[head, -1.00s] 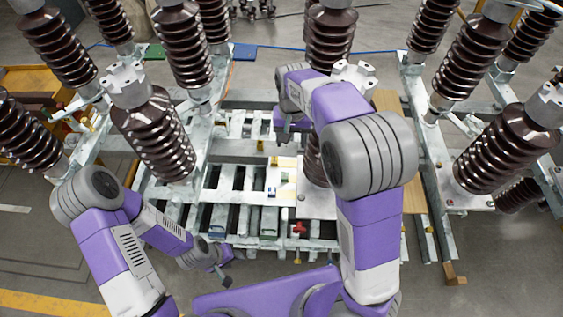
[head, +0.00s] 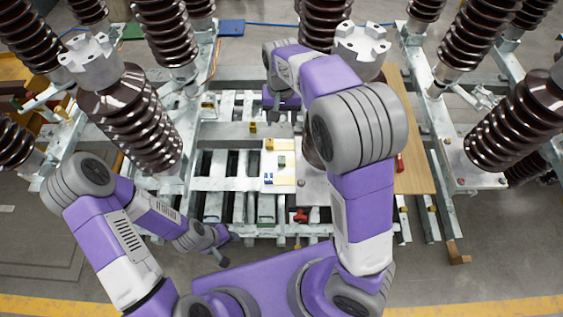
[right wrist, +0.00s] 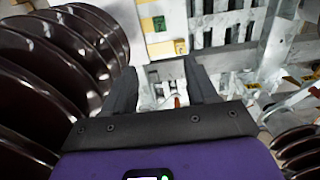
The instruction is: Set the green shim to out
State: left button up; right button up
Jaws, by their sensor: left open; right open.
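A small green piece (head: 281,160), which looks like the green shim, sits on a pale cream board (head: 284,182) on the metal frame. A small green piece (right wrist: 181,46) on a pale panel also shows in the right wrist view; I cannot tell whether it is the same one. My right gripper (head: 275,112) is above the frame, beyond the board in the head view. In the right wrist view its two dark fingers (right wrist: 162,82) are apart with nothing held between them. My left gripper (head: 221,257) is low at the near side of the frame, away from the board, open and empty.
Tall brown ribbed insulators (head: 131,118) stand on both sides, and one (right wrist: 60,60) is close to my right gripper. A blue-and-white piece (head: 268,178) and a yellow block (head: 269,144) are at the board. A red part (head: 300,215) sits at the near edge.

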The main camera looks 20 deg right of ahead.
jog(key=b, duration=1.3)
send_over(282, 159)
notch_tip(282, 159, down, 14)
jog(key=shift+f, duration=0.1)
notch_tip(282, 159, down, 8)
jog(key=shift+r+b, duration=0.2)
jog(key=shift+b, duration=1.05)
grip_shut()
